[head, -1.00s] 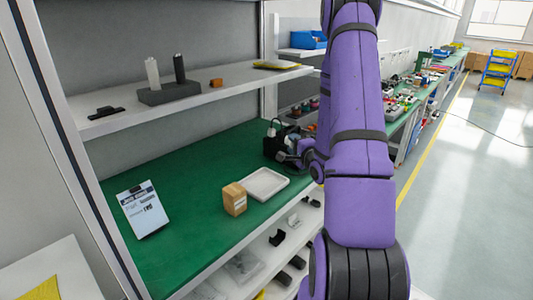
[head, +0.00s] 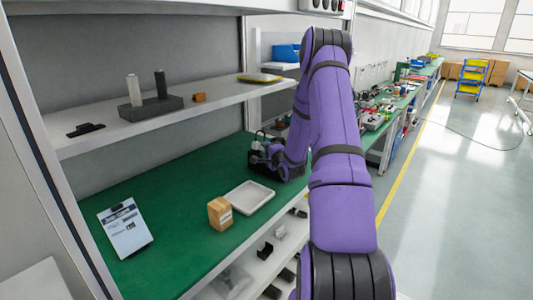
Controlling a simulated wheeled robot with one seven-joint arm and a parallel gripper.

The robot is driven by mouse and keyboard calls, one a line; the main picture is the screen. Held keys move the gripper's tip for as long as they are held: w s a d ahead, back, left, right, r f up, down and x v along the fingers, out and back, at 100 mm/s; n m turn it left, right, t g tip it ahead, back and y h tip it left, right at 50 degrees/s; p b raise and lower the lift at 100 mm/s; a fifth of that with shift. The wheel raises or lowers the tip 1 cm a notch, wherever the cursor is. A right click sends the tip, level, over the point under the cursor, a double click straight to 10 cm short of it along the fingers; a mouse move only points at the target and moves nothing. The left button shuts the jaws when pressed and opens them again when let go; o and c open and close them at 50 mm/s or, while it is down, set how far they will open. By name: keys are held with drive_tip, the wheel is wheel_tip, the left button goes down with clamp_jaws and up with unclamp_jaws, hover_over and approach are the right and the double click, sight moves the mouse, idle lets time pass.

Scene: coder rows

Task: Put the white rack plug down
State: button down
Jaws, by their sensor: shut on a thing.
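My gripper (head: 262,159) is low over the green bench, at its far right part, and partly hidden by its own links and a dark unit beside it. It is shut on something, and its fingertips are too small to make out. A small white piece (head: 260,135) with a dark loop shows just above the gripper. It looks like the white rack plug, but I cannot tell whether it touches the fingers or the bench. My purple arm hides the area to the right.
A white tray (head: 249,197) and a tan box (head: 220,213) stand on the green bench (head: 180,190), near a clipboard (head: 125,228). On the shelf above, a dark block (head: 151,107) holds a white and a black cylinder. The bench's left middle is clear.

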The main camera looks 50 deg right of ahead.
drive_tip(key=shift+f, duration=0.5)
drive_tip(key=shift+f, duration=0.65)
drive_tip(key=c, duration=1)
unclamp_jaws()
drive_tip(key=shift+s, duration=0.1)
drive_tip(key=shift+r, duration=0.25)
drive_tip(key=shift+s+r, duration=0.15)
drive_tip(key=shift+r, duration=0.1)
drive_tip(key=v, duration=1.1)
drive_tip(key=shift+s, duration=0.25)
drive_tip(key=shift+a+r, duration=0.2)
